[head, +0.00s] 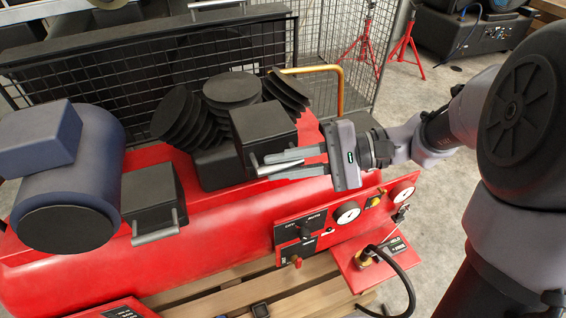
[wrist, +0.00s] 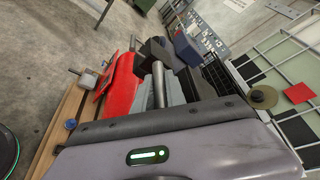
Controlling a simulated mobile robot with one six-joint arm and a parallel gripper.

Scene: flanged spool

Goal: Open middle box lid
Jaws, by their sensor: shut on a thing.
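Whether the lid is raised cannot be told. Another black box (head: 150,196) with a metal handle (head: 156,236) stands to the left.
Black ribbed cylinders (head: 186,117) rise behind the boxes. A blue-grey motor (head: 78,170) lies at the left. A brass pipe (head: 341,88) bends behind my gripper. A gauge panel (head: 325,226) is below it. A mesh guard (head: 180,60) stands behind.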

